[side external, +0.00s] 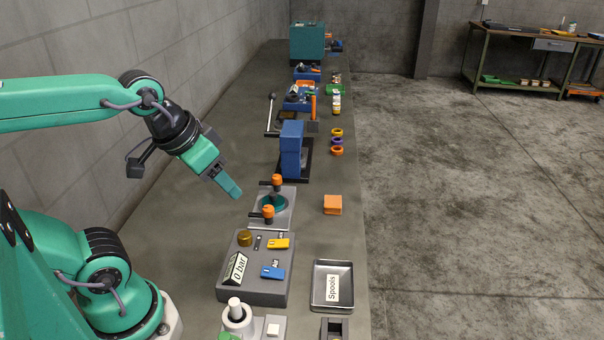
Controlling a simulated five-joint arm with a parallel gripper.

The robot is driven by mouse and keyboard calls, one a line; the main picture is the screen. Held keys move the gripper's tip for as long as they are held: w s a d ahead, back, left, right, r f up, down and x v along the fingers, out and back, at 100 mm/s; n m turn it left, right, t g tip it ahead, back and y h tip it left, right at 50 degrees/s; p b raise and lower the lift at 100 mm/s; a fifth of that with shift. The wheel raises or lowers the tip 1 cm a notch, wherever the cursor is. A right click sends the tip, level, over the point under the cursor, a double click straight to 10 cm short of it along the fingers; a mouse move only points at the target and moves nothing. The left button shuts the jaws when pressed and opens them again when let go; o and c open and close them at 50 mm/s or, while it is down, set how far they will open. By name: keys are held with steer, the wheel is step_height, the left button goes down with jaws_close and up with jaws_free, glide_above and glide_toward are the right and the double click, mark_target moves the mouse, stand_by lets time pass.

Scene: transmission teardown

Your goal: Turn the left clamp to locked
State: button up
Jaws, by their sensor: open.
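A grey plate (287,219) on the bench carries a round dark green part (270,204) and two upright clamps with orange tops. One clamp (268,212) stands at the plate's near side and the other (277,181) at its far side. Each has a dark arm pointing left. I cannot tell which one is called left, or whether either is locked. My gripper (234,192) hangs above and left of the plate, tilted down to the right, apart from both clamps. It is open and holds nothing; the side view hides the gap between its fingers.
A grey block marked "0 bar" (256,291) with yellow and blue levers lies nearer. A blue press (291,148) stands behind the plate. A wall runs along the left.

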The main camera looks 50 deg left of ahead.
steer(key=shift+w+a+f+n+g, duration=0.1)
steer(key=shift+w+a+n+g, duration=0.15)
steer(key=shift+w+n, duration=0.3)
steer(key=n+g, duration=0.5)
steer(key=n, duration=0.8)
glide_above(268, 208)
steer(key=shift+f, duration=5.5)
steer(key=shift+f, duration=0.2)
steer(key=shift+f, duration=3.75)
steer(key=c, duration=1)
